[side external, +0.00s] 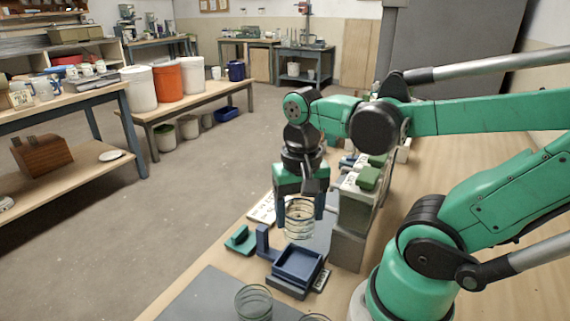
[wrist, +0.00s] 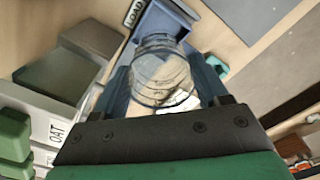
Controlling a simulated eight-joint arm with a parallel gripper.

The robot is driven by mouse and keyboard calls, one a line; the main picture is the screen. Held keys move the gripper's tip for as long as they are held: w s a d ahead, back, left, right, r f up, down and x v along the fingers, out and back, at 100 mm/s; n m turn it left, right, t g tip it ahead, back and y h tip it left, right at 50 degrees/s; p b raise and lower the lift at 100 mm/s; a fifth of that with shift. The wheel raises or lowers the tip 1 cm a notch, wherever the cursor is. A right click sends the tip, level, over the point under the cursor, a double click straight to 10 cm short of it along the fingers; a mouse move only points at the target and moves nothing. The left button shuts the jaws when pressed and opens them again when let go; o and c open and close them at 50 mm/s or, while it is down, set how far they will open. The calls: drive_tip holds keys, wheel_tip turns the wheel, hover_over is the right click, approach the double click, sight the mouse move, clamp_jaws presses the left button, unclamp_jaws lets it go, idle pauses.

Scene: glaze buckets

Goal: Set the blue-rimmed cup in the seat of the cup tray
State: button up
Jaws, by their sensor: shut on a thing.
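My gripper (side external: 299,208) is shut on a clear, ringed glass cup (side external: 299,225). It holds the cup about upright, apart from and above the blue square cup tray (side external: 297,262). In the wrist view the cup (wrist: 163,72) sits between the two fingers, and the blue tray (wrist: 166,20) shows beyond it, partly hidden by it. The rim colour of the held cup is too faint to tell. The tray's seat looks empty in the side view.
Another clear cup (side external: 253,302) stands at the front on a grey mat (side external: 205,300); a further rim shows at the bottom edge. A blue upright block (side external: 263,242) and a green piece (side external: 240,240) are left of the tray. Grey boxes (side external: 352,220) stand close right.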

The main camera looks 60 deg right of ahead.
drive_tip(key=shift+f, duration=3.35)
drive_tip(key=shift+f, duration=0.35)
drive_tip(key=o, duration=0.9)
drive_tip(key=shift+o, duration=0.2)
drive_tip(key=shift+r, duration=3.55)
drive_tip(key=w+a+r+n+t, duration=0.2)
drive_tip(key=w+a+n+t, duration=0.1)
drive_tip(key=w+n+t, duration=0.4)
drive_tip(key=shift+w+a+r+n, duration=0.25)
drive_tip(key=shift+w+n, duration=0.1)
drive_tip(key=shift+n, duration=0.65)
